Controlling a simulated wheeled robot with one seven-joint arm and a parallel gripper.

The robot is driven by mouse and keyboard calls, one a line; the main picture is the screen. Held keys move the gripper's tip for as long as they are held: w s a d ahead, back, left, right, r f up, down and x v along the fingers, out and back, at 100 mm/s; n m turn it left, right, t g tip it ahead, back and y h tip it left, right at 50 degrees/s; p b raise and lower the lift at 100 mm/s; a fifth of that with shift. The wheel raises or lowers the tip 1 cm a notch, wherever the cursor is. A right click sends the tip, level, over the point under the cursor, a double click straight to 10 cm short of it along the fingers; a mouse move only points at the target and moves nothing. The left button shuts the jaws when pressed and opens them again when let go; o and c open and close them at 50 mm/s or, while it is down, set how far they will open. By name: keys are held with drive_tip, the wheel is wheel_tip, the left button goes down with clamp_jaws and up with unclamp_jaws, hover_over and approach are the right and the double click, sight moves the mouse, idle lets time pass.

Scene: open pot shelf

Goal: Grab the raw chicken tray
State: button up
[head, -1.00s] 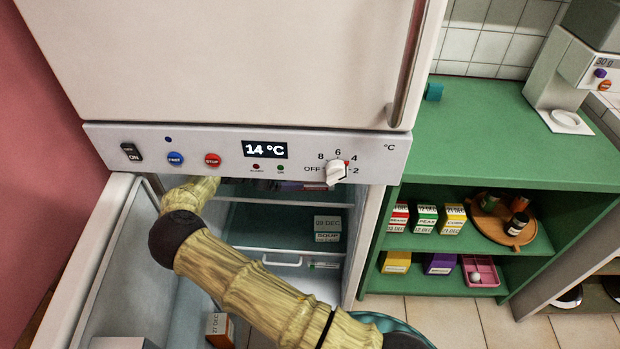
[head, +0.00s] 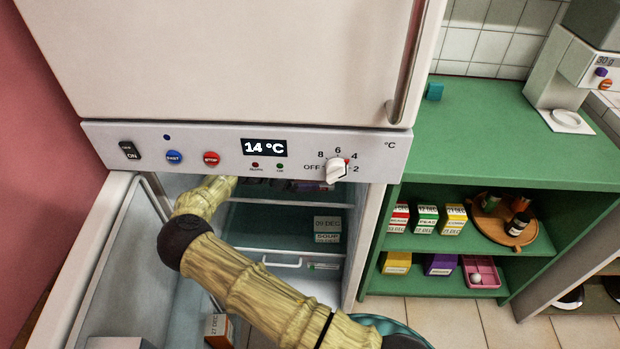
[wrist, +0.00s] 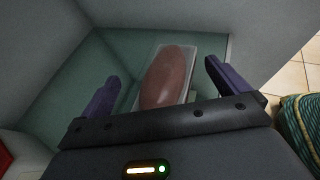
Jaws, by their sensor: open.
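The raw chicken tray (wrist: 169,76) shows in the wrist view as a pinkish-brown piece of meat in a pale, clear-edged tray on a greenish shelf. My gripper (wrist: 161,74) is open, with one purple finger on each side of the tray's near part in the picture. I cannot tell whether the fingers are level with the tray or touching it. In the head view my arm reaches into the open lower fridge, and my gripper is hidden behind the control panel (head: 215,150).
The open fridge door (head: 85,265) stands left of my arm. A box labelled soup (head: 327,237) sits on an inner fridge shelf, right of my arm. A dated box (head: 219,330) is lower down by the door. A green shelf unit (head: 500,130) stands to the right.

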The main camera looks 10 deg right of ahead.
drive_tip(key=shift+d, duration=0.1)
drive_tip(key=c, duration=1.5)
drive_tip(key=shift+r, duration=0.2)
drive_tip(key=shift+c, duration=0.7)
drive_tip(key=shift+s+a+r+p, duration=0.25)
drive_tip(key=shift+s+a+r, duration=0.05)
drive_tip(key=shift+s, duration=0.15)
drive_tip(key=shift+s+a+r+p, duration=0.2)
drive_tip(key=shift+s+a+r, duration=0.05)
drive_tip(key=shift+s, duration=0.2)
drive_tip(key=shift+c, duration=0.8)
drive_tip(key=s+a+p, duration=0.1)
drive_tip(key=s+a, duration=0.2)
drive_tip(key=s, duration=0.4)
drive_tip(key=s+a, duration=0.3)
drive_tip(key=s, duration=0.4)
drive_tip(key=shift+s+a+p, duration=0.15)
drive_tip(key=shift+s+p, duration=0.1)
drive_tip(key=shift+p, duration=0.15)
